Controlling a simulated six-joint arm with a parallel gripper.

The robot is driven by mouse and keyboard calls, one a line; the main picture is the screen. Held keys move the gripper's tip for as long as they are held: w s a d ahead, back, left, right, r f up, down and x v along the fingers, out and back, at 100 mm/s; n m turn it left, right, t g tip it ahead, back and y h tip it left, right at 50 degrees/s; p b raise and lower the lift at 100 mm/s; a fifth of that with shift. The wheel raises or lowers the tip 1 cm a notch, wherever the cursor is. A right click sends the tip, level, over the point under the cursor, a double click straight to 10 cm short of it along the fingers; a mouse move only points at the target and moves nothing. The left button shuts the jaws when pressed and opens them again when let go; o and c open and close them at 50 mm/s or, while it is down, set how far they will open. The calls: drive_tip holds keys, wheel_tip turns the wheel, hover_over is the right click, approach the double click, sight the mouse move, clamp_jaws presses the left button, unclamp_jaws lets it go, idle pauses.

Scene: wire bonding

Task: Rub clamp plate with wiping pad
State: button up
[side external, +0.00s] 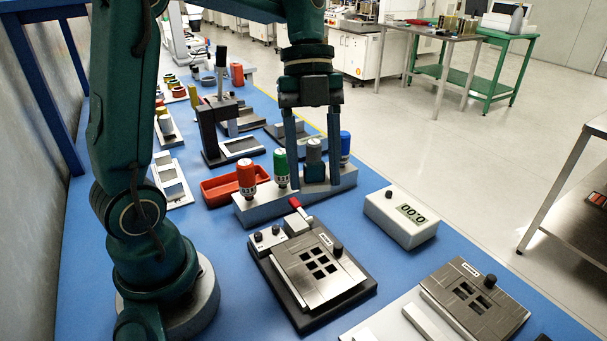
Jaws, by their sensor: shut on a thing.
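My gripper (313,170) points straight down over the grey bottle rack (262,207), its fingers on either side of a grey-capped cylinder (314,152). It is shut on this cylinder, whose lower end is at the rack; I cannot tell whether it is seated or lifted, or whether it is the wiping pad. A metal clamp plate (343,272) with several square windows and a black knob lies on a dark-based fixture (302,320) in front of the rack. A similar windowed plate (500,312) lies at the lower right. My gripper is behind and apart from both plates.
Red (246,175), green (281,168) and blue (345,146) capped bottles stand close beside my gripper. A red tray (216,192) lies behind left, and a dark upright press (208,135) stands beyond. A display box (401,219) is at right. Blue bench shows between them.

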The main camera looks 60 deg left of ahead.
drive_tip(key=s+d+m+g+y, duration=0.1)
drive_tip(key=s+d+m, duration=0.2)
drive_tip(key=s+m, duration=0.15)
approach(294, 280)
drive_tip(key=shift+g, duration=0.3)
drive_tip(key=shift+x, duration=2.95)
drive_tip(key=shift+w+d+f, duration=0.15)
drive_tip(key=shift+d, duration=0.25)
drive_tip(key=shift+c, duration=0.6)
drive_tip(key=shift+d, duration=1.6)
drive_tip(key=shift+a+f, duration=0.1)
drive_tip(key=shift+a, duration=1.9)
wheel_tip(294, 280, up, 8)
